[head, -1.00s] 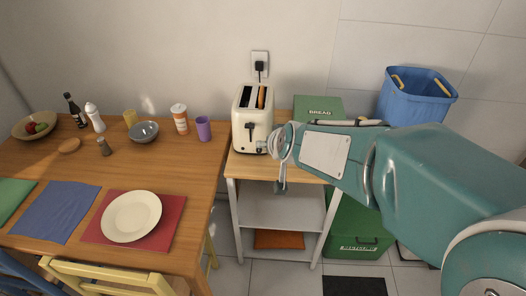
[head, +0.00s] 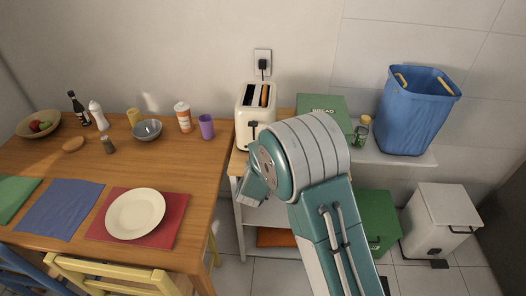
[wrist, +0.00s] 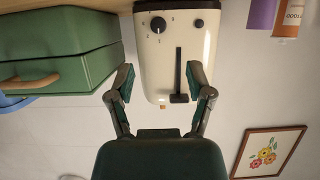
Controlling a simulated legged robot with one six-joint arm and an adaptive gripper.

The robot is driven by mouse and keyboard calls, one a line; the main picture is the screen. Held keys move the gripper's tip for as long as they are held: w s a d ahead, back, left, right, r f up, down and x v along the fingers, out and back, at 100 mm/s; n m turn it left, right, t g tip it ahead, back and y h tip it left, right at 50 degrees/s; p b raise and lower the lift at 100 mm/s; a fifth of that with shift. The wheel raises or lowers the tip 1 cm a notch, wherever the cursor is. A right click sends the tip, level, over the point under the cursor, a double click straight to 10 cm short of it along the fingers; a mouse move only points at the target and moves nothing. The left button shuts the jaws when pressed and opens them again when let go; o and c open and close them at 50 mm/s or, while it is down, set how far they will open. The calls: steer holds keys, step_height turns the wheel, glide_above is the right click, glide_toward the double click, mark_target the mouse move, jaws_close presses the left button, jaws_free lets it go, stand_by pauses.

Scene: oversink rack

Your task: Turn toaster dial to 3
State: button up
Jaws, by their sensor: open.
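The cream toaster (head: 246,102) stands on the small wooden-topped stand against the wall, with something brown in one of its slots. It appears upside down in the wrist view (wrist: 174,62). There its front shows a black dial (wrist: 158,24) with small marks around it, a second black knob (wrist: 199,23) and a lever (wrist: 179,75) in a slot. I cannot read the marks or the dial's setting for sure. My gripper (wrist: 159,67) is open and empty, its fingers apart before the toaster front, with the dial beyond the fingertips.
A green bread box (head: 324,108) stands right of the toaster and shows in the wrist view (wrist: 60,55). A jar (head: 361,132) and a blue bin (head: 413,110) are further right. The dining table (head: 180,165) with a purple cup (head: 206,126) is on the left.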

steer(key=x, duration=1)
steer(key=shift+s, duration=0.1)
steer(key=shift+d, duration=0.1)
jaws_close()
